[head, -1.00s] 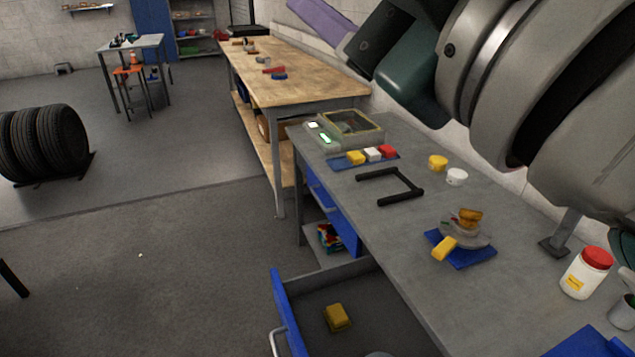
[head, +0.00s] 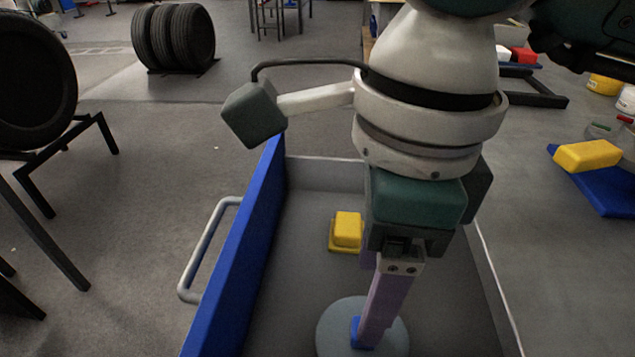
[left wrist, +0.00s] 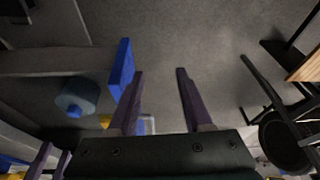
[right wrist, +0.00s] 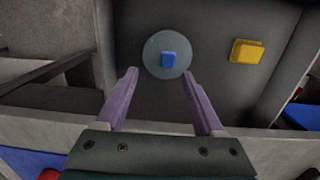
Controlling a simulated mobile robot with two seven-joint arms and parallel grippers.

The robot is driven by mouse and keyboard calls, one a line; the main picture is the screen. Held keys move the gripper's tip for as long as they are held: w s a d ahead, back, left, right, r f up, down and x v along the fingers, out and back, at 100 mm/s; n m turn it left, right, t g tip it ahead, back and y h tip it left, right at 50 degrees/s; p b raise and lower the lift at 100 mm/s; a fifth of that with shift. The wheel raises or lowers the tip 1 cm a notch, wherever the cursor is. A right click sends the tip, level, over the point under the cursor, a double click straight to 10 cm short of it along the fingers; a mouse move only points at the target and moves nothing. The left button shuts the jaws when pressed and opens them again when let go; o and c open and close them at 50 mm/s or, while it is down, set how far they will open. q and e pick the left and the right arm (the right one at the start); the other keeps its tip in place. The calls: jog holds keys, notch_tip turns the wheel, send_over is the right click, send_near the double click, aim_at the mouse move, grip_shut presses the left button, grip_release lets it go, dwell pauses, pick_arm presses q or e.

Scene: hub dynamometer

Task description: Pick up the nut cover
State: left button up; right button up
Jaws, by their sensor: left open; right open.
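A round grey disc with a blue knob (head: 396,326), which I take to be the nut cover, lies in the open drawer. It also shows in the right wrist view (right wrist: 153,62) and left wrist view (left wrist: 70,100). My right gripper (head: 374,335) points down over it, open and empty. Its fingers hide part of the disc in the head view. In the right wrist view the knob appears between the two fingertips; I cannot tell how high they are above it. My left gripper (left wrist: 161,72) is open and empty, outside the drawer's blue front, over the floor; the head view does not show it.
A yellow block (head: 347,230) lies in the drawer beyond the disc. The drawer's blue front (head: 238,262) with its handle (head: 207,250) and side walls surround the right gripper.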

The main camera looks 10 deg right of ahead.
jog(key=shift+h, duration=0.3)
jog(key=f, duration=0.3)
jog(key=d+f, duration=0.1)
jog(key=f, duration=0.1)
jog(key=shift+w+f+b, duration=0.15)
jog(key=shift+w+b, duration=0.1)
jog(key=shift+b, duration=0.1)
jog(key=f, duration=0.3)
jog(key=f+b, duration=0.1)
jog(key=f, duration=0.1)
jog(key=shift+w, duration=0.25)
jog(key=shift+c, duration=0.2)
jog(key=c, duration=1.1)
grip_shut()
